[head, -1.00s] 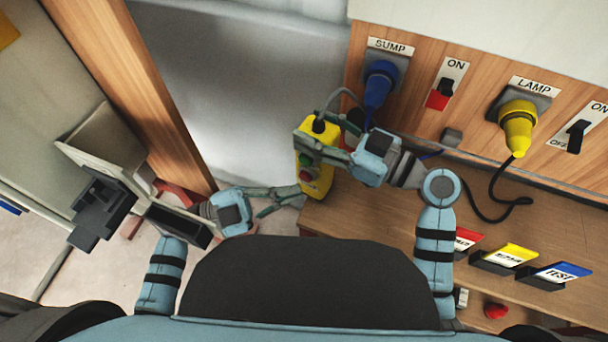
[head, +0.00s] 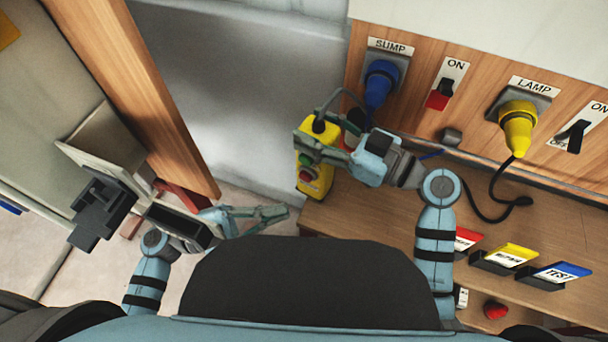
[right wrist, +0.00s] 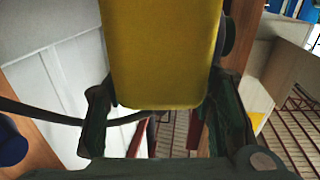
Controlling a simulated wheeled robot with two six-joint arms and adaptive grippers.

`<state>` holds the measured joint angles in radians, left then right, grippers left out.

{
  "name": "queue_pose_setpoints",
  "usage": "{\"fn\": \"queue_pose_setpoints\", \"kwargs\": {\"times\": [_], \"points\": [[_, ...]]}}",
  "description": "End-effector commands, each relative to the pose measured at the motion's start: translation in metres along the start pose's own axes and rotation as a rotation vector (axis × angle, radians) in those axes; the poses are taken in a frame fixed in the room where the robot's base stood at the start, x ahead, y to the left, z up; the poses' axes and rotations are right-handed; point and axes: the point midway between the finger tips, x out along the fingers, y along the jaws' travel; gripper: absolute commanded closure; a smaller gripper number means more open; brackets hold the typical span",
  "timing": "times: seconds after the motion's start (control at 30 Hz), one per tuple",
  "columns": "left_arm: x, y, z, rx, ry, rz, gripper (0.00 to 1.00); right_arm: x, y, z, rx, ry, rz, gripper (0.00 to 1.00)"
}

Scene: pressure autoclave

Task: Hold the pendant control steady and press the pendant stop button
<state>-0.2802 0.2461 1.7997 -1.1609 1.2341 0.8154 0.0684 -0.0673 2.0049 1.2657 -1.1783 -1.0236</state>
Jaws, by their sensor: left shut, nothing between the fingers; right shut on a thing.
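The yellow pendant control (head: 314,183) hangs left of the wooden panel in the head view, with a green button (head: 306,159) and a red button (head: 306,174) on its face. My right gripper (head: 318,146) is shut on the pendant, with its fingers on either side. In the right wrist view the yellow housing (right wrist: 162,55) fills the middle between the fingers. My left gripper (head: 287,212) is shut and empty, below and left of the pendant and apart from it.
The blue SUMP plug (head: 380,84) and yellow LAMP plug (head: 517,130) sit in the wooden panel, with rocker switches beside them. A wooden bench holds red, yellow and blue labelled cards (head: 510,254). A wooden post (head: 160,110) stands at left.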

Motion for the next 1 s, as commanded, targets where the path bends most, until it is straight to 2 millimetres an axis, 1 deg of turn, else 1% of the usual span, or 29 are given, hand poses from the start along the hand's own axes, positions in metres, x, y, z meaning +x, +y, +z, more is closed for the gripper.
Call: {"fn": "queue_pose_setpoints", "kwargs": {"times": [0.13, 0.17, 0.2, 0.3, 0.57, 0.67, 0.77, 1.0], "points": [[0.0, 0.0, 0.0, 0.0, 0.0, 0.0, 1.0, 0.0, 0.0, 0.0, 0.0, 0.0, 0.0, 0.94], [0.0, 0.0, 0.0, 0.0, 0.0, 0.0, 1.0, 0.0, 0.0, 0.0, 0.0, 0.0, 0.0, 0.47], [0.0, 0.0, 0.0, 0.0, 0.0, 0.0, 1.0, 0.0, 0.0, 0.0, 0.0, 0.0, 0.0, 0.41], [0.0, 0.0, 0.0, 0.0, 0.0, 0.0, 1.0, 0.0, 0.0, 0.0, 0.0, 0.0, 0.0, 0.27], [0.0, 0.0, 0.0, 0.0, 0.0, 0.0, 1.0, 0.0, 0.0, 0.0, 0.0, 0.0, 0.0, 0.27], [0.0, 0.0, 0.0, 0.0, 0.0, 0.0, 1.0, -0.005, 0.0, 0.001, -0.001, -0.002, 0.001, 0.27], [0.0, 0.0, 0.0, 0.0, 0.0, 0.0, 1.0, -0.021, 0.001, 0.002, -0.004, -0.006, 0.002, 0.27], [0.0, 0.0, 0.0, 0.0, 0.0, 0.0, 1.0, -0.088, 0.0, 0.003, -0.002, -0.01, -0.002, 0.27]]}}
